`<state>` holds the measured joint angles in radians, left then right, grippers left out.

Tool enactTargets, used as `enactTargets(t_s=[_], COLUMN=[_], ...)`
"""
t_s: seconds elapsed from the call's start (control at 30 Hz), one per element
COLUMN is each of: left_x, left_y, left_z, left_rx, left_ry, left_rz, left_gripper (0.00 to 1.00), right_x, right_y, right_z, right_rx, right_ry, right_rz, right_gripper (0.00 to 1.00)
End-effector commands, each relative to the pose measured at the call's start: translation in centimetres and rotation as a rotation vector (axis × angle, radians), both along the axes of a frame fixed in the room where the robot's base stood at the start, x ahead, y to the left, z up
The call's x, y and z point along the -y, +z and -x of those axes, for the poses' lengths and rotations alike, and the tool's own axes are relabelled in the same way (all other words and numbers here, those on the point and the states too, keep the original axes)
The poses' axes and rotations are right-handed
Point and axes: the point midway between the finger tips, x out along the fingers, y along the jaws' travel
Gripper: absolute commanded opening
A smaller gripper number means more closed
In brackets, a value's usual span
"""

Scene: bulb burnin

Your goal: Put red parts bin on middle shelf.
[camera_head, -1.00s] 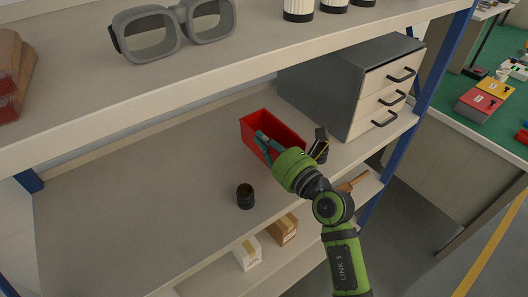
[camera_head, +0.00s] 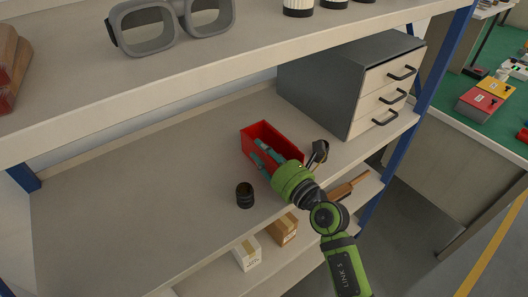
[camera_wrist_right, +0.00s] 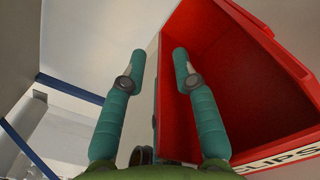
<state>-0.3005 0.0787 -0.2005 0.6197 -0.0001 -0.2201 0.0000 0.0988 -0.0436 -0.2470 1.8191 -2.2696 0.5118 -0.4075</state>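The red parts bin (camera_head: 284,134) is on the middle shelf (camera_head: 130,210), left of the grey drawer cabinet, and looks upright. In the right wrist view the open red bin (camera_wrist_right: 245,70) fills the right side, with part of a white label on its front edge. My right gripper (camera_head: 262,157) is at the bin's near left side. In the wrist view its teal fingers (camera_wrist_right: 159,68) are apart, one outside the bin wall and one over its inside, with a gap between the outer finger and the wall. My left gripper is not in view.
A grey drawer cabinet (camera_head: 330,88) stands right of the bin. A black ribbed cylinder (camera_head: 245,195) stands near the shelf's front edge. Grey goggles (camera_head: 147,30) lie on the upper shelf. Small boxes (camera_head: 247,252) sit on the lower shelf. The middle shelf's left part is clear.

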Motion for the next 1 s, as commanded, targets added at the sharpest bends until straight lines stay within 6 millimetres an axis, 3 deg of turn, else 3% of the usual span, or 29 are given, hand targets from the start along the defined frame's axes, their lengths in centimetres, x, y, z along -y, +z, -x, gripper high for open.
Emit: enactTargets(t_s=[0.23, 0.7, 1.0], left_x=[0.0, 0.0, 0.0], left_y=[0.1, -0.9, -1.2], left_z=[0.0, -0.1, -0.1], left_rx=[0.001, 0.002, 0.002], left_ry=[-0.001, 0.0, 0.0], left_rz=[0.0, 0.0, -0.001], left_gripper=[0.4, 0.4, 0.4], right_x=[0.4, 5.9, 7.1], right_y=[0.2, -0.1, 0.1], right_z=[0.5, 8.0, 9.7], right_rx=[-0.001, -0.002, 0.0], right_ry=[-0.001, -0.001, 0.0], right_rz=[-0.001, 0.003, 0.0], right_gripper=[0.29, 0.29, 0.29])
